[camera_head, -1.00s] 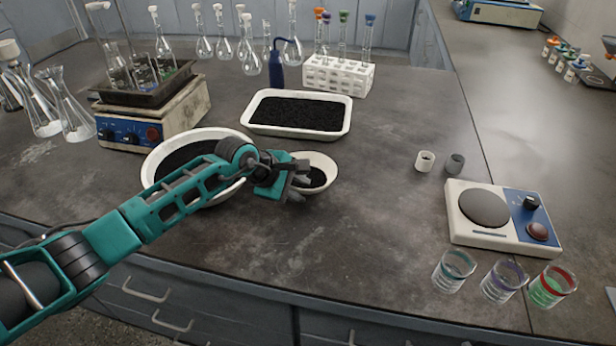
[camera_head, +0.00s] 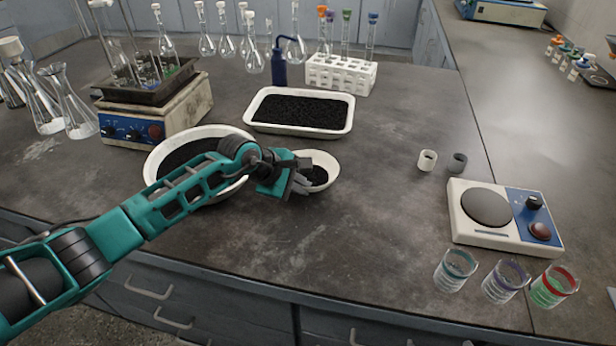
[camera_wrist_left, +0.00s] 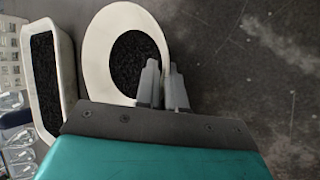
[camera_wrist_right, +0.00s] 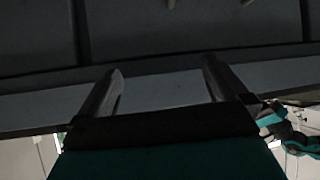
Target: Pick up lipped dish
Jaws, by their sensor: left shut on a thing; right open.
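The lipped dish (camera_head: 328,160) is a small white round dish holding black grains. It stands on the dark bench, just right of a larger white bowl. My left gripper (camera_head: 302,182) is at the dish's near edge, shut on its rim. In the left wrist view the dish (camera_wrist_left: 92,62) looks oval, and the left gripper's fingers (camera_wrist_left: 164,85) lie close together, one on each side of the rim wall. The wrist housing hides part of the dish. My right gripper (camera_wrist_right: 160,88) is open and empty in the right wrist view, before a grey cabinet front.
The large white bowl (camera_head: 157,160) of black grains lies partly behind my left arm. A white rectangular tray (camera_head: 348,124) stands behind the dish. A hotplate (camera_head: 155,118) is at left and a blue-panelled device (camera_head: 505,240) at right.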

